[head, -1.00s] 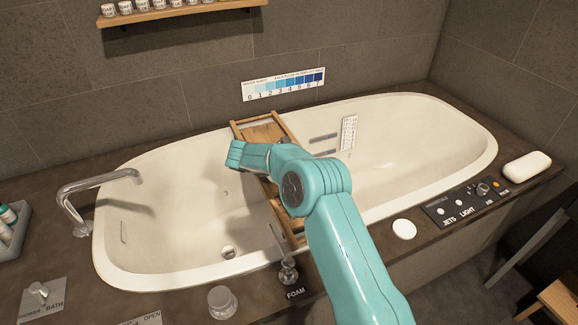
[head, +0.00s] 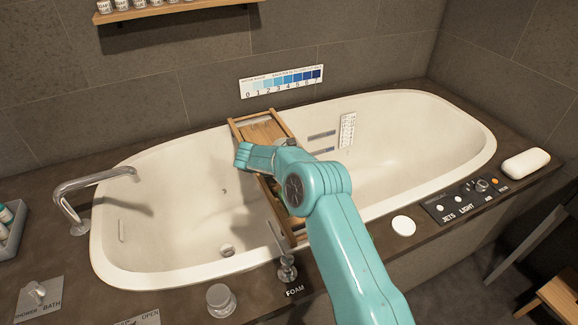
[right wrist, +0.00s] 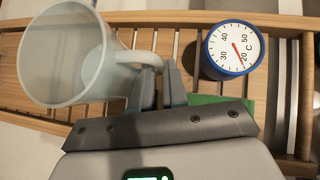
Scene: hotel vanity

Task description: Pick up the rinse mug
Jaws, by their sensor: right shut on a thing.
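The rinse mug (right wrist: 62,58) is a pale translucent cup in the right wrist view, at the upper left, tilted with its round mouth toward the camera. My right gripper (right wrist: 158,80) is shut on the mug's handle, with the fingers on either side of it. In the head view my right arm reaches over the wooden bath tray (head: 262,130), and its forearm hides the mug and the fingers. My left gripper does not show in either view.
A round blue thermometer (right wrist: 234,48) is on the slatted tray, just right of my fingers. The tray spans the white bathtub (head: 400,180). A tap (head: 95,190) stands at the left, a soap-like white block (head: 526,163) at the right.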

